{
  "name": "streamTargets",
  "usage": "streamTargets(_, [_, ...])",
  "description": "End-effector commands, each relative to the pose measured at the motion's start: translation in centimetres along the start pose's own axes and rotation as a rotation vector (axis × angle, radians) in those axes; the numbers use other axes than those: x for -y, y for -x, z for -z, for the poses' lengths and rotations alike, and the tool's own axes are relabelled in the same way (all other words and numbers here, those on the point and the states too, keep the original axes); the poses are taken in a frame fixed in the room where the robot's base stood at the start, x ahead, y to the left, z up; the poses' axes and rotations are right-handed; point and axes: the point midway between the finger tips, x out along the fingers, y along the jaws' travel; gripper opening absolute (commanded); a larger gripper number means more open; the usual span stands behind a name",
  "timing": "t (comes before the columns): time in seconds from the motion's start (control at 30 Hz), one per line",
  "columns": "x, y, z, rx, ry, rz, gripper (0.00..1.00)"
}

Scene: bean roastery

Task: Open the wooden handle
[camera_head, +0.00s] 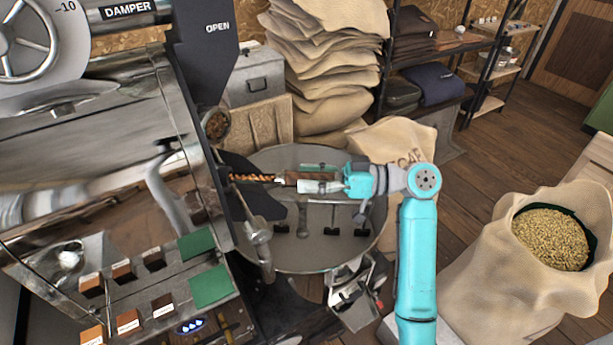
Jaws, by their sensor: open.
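A brown wooden handle (304,175) lies roughly level above the round metal cooling tray, in front of the roaster. A darker twisted orange-brown piece (252,178) continues to its left, toward the machine. My gripper (290,184) comes in from the right and points left, its silver fingers right at the handle. The gripper is open. It partly covers the handle, and I cannot tell whether they touch.
The round cooling tray (340,254) with stirring arms lies below. The steel roaster (90,185) fills the left. An open sack of beans (485,270) stands at right. Stacked sacks (325,60) and a metal box (254,78) stand behind.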

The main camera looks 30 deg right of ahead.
Motion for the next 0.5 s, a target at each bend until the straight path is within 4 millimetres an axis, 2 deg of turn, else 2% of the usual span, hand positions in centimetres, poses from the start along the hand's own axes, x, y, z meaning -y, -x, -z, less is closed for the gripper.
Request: streamTargets(0.5, [-0.1,9.3,0.0,-0.002,0.000,-0.005,0.58])
